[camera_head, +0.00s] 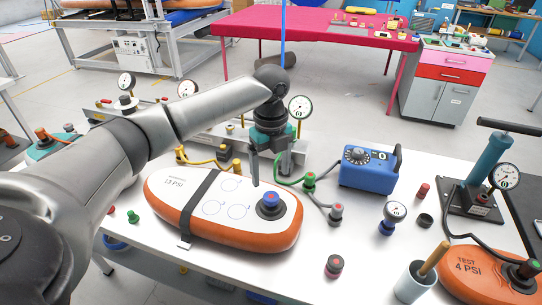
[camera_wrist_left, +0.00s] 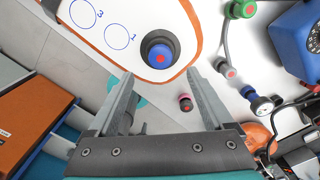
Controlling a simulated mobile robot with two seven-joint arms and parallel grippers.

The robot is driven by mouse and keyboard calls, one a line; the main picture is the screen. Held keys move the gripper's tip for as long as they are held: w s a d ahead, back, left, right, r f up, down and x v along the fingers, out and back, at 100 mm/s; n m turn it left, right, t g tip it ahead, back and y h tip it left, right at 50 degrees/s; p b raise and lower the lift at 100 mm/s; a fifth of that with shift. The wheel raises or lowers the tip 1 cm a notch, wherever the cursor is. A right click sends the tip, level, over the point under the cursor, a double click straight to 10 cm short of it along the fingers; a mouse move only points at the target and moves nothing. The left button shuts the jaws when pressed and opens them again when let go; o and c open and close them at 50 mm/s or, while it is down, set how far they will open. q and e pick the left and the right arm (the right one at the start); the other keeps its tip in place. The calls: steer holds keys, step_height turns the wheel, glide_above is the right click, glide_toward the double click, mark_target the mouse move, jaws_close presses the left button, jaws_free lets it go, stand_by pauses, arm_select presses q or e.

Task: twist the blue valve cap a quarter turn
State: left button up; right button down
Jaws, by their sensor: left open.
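The blue valve cap (camera_head: 269,199), with a red centre, sits on a dark round base on the orange and white inflatable board (camera_head: 215,232). It also shows in the left wrist view (camera_wrist_left: 160,52), on the board's white face near the orange rim. My left gripper (camera_head: 270,177) is open and empty above the board, just behind the cap in the head view. In the left wrist view the cap appears just beyond and between the fingertips (camera_wrist_left: 160,73), with nothing between the fingers. My right gripper is not in view.
A black strap (camera_head: 200,205) crosses the board. A blue pump box (camera_head: 368,167) with hoses stands to the right. Loose caps, a gauge (camera_head: 395,211), a grey cup (camera_head: 414,284) and another orange board (camera_head: 478,268) lie farther right. Bare white table (camera_head: 315,257) shows between them.

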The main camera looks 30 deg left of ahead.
mark_target(271, 196)
arm_select(q)
step_height(271, 196, down, 9)
steer(key=shift+f+b, duration=0.1)
steer(key=shift+b, duration=0.45)
jaws_close()
steer(key=c, duration=0.7)
jaws_free()
jaws_close()
steer(key=m+p, duration=0.1)
steer(key=m, duration=0.1)
steer(key=shift+r+m, duration=0.2)
steer(key=shift+m, duration=0.2)
steer(key=shift+f+m+p, duration=0.1)
steer(key=shift+m+p, duration=0.25)
steer(key=shift+m, duration=0.75)
